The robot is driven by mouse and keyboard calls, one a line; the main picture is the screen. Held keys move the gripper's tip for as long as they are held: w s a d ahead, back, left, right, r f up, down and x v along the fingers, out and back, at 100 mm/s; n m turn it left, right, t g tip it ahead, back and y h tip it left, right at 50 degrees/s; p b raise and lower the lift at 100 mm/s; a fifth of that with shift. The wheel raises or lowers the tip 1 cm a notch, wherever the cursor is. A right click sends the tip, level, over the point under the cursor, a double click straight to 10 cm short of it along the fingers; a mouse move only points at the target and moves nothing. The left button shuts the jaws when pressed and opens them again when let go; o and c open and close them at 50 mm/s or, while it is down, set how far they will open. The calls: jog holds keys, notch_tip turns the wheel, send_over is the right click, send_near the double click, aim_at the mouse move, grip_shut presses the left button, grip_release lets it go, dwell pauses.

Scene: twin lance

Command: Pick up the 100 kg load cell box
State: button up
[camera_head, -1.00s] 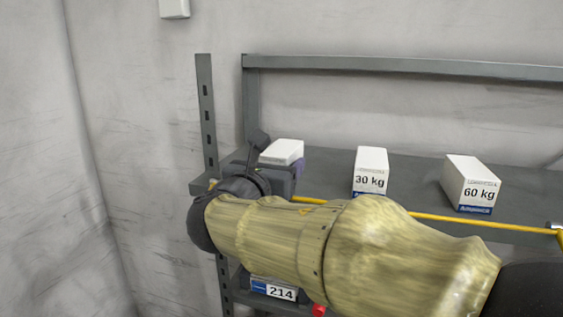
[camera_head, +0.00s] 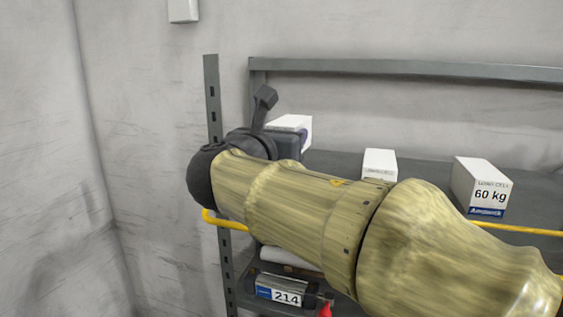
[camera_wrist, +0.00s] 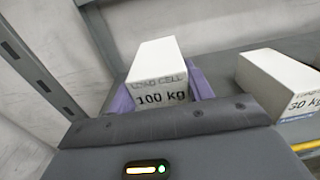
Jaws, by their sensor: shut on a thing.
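The 100 kg load cell box (camera_wrist: 157,72) is white with black lettering and sits between the two purple fingers of my gripper (camera_wrist: 160,90) in the wrist view. The fingers are shut on its sides. In the head view the box (camera_head: 291,123) shows behind my wrist, above the left end of the grey shelf. My arm hides the gripper's lower part there. Whether the box's underside is clear of the shelf is hard to see, but it stands higher in the head view than the neighbouring boxes.
A 30 kg box (camera_wrist: 283,82) stands to the right, partly behind my arm in the head view. A 60 kg box (camera_head: 482,187) stands farther right. A grey upright post (camera_head: 212,100) is close on the left. A yellow bar (camera_head: 515,229) runs along the shelf front. A lower shelf holds a box marked 214 (camera_head: 279,290).

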jog(key=shift+r, duration=2.2)
